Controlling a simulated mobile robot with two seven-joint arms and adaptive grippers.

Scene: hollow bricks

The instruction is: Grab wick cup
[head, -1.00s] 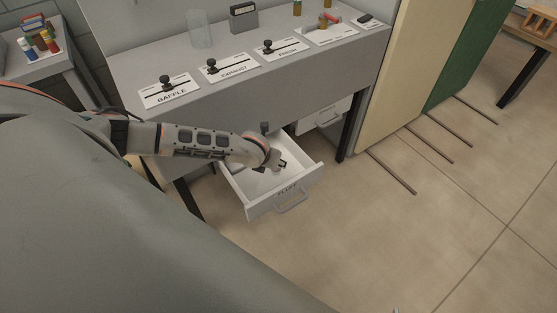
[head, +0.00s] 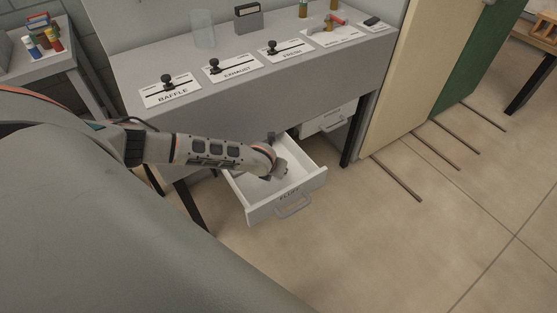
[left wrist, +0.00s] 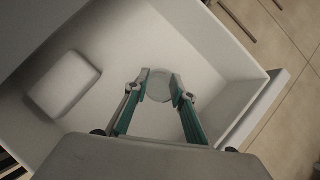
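A small pale round cup (left wrist: 160,88), likely the wick cup, sits in the open white drawer (left wrist: 213,40) in the left wrist view. My left gripper (left wrist: 160,86) is open, with its two green-sided fingers on either side of the cup. Small gaps seem to show, but I cannot tell whether a finger touches it. In the head view, my left gripper (head: 279,170) is down inside the drawer (head: 287,203), and my wrist hides the cup. My right gripper is in neither view.
A white rounded block (left wrist: 65,83) lies in the drawer, left of the cup. The drawer walls surround the gripper closely. The grey bench (head: 250,88) stands above and behind, with labelled sliders, including the baffle slider (head: 168,88). Open floor (head: 400,250) lies to the right.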

